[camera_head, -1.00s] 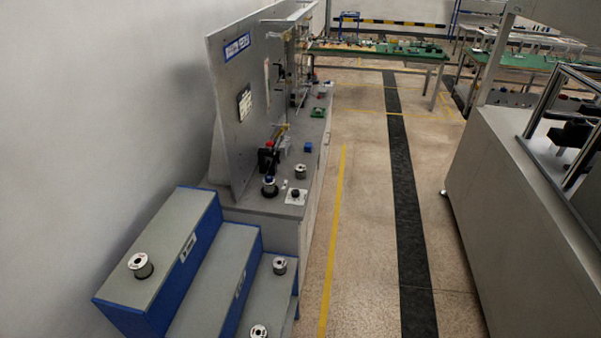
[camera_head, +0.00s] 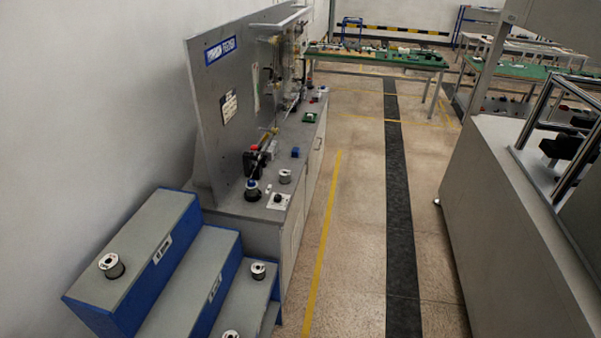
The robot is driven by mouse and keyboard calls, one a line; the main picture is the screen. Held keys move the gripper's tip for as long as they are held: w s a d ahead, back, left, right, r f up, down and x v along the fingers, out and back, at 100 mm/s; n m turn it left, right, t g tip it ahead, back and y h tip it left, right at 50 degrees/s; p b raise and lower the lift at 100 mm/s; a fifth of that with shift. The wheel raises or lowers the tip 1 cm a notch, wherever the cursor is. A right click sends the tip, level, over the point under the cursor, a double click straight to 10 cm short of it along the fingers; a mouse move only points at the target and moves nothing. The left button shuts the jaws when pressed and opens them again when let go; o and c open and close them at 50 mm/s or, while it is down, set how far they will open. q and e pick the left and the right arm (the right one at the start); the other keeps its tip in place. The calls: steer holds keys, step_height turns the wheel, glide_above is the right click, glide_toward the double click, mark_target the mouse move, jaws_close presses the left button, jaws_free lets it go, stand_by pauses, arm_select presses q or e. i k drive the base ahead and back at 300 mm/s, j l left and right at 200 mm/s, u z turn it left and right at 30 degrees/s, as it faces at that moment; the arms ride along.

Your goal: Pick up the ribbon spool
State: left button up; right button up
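Several ribbon spools show in the head view, white-topped with dark sides; I cannot tell which one the task means. One spool (camera_head: 111,265) stands on the top step of the grey and blue stepped stand at the lower left. A third spool (camera_head: 231,334) is cut off by the bottom edge. A further spool (camera_head: 285,176) stands on the grey workbench, near a dark spool with a blue top (camera_head: 252,190). Neither of my grippers is in view.
The stepped stand (camera_head: 188,271) adjoins the workbench (camera_head: 232,207) with its upright panel. A large grey machine (camera_head: 508,237) stands at the right. The floor aisle (camera_head: 355,235) between them is clear. Green-topped tables (camera_head: 385,58) stand at the back.

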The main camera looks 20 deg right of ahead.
mark_target(284, 175)
steer(key=i+l, duration=0.1)
steer(key=l, duration=0.85)
steer(key=i+l, duration=0.15)
steer(key=l, duration=0.3)
